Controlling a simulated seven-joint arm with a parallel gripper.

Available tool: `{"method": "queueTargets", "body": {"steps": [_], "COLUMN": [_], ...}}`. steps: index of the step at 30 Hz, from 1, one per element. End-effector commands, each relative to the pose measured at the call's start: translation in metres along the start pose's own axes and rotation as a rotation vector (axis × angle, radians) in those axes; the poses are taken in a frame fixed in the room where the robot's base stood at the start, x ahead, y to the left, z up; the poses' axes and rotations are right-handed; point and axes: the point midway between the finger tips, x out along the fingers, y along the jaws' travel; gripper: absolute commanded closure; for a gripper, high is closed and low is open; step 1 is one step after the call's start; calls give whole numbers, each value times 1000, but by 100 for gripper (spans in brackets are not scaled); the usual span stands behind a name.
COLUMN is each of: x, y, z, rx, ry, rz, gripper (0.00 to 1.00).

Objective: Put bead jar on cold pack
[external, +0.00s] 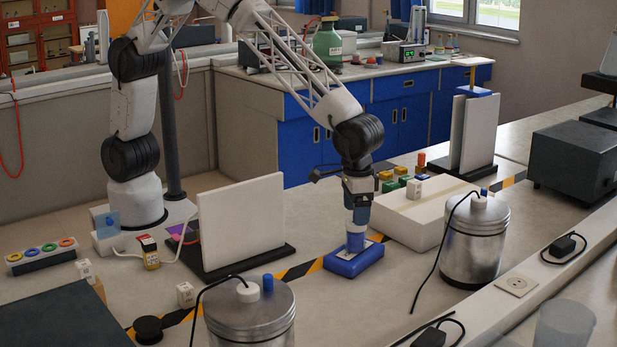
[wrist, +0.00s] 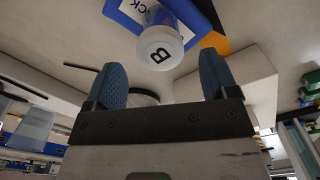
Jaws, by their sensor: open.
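The bead jar (external: 355,243) is a small blue-and-clear jar with a pale lid. It stands upright on the blue cold pack (external: 343,267) in the external view. The wrist view shows the jar's white lid marked "B" (wrist: 160,50) and part of the blue cold pack (wrist: 201,14) with its white label beneath it. My gripper (external: 358,218) is right above the jar, pointing down. In the wrist view my gripper (wrist: 161,62) has its two blue fingers spread wide, with the lid in the gap beyond them and nothing held.
A pale box (external: 412,220) with coloured blocks stands just right of the pack. Metal canisters stand at the right (external: 475,245) and at the front (external: 250,318). An upright white panel (external: 242,222) is at the left. The table between panel and pack is mostly clear.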

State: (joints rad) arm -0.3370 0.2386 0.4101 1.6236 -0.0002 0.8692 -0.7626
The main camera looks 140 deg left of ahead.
Motion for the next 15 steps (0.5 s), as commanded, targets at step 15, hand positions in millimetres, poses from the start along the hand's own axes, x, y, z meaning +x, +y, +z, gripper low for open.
{"method": "queueTargets", "body": {"steps": [15], "x": [-59], "y": [0], "z": [0], "rx": [0], "ry": [0], "rz": [0], "gripper": [20]}}
